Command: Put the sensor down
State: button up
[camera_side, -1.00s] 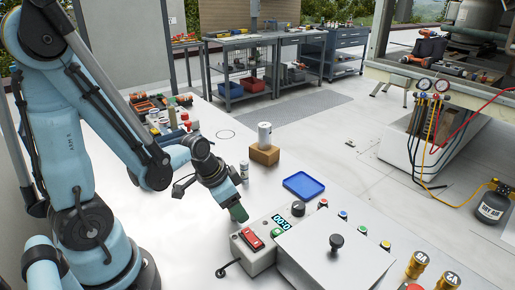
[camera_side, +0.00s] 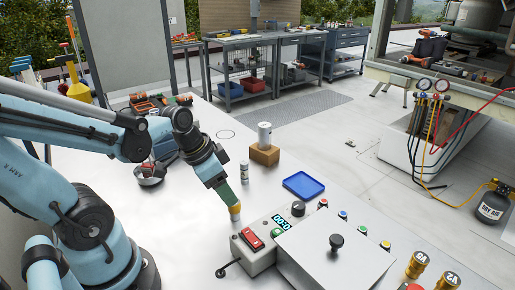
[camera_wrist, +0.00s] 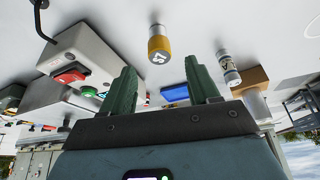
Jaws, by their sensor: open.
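The control box (camera_side: 260,262) with a red switch and display stands close on the right. A small white can (camera_side: 244,170), a brown block (camera_side: 264,154) carrying a white cylinder, and a blue tray (camera_side: 303,185) stand behind. Bare table lies left of the sensor.

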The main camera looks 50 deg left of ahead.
jog(key=shift+d+v, duration=0.2)
jog(key=shift+v, duration=2.3)
jog(key=w+d+r+n+t+y, duration=0.1)
jog(key=w+d+n+t, duration=0.1)
jog(key=w+d, duration=0.2)
jog(key=shift+r+t, duration=0.3)
jog(key=shift+t, duration=0.1)
jog(key=shift+w, duration=0.1)
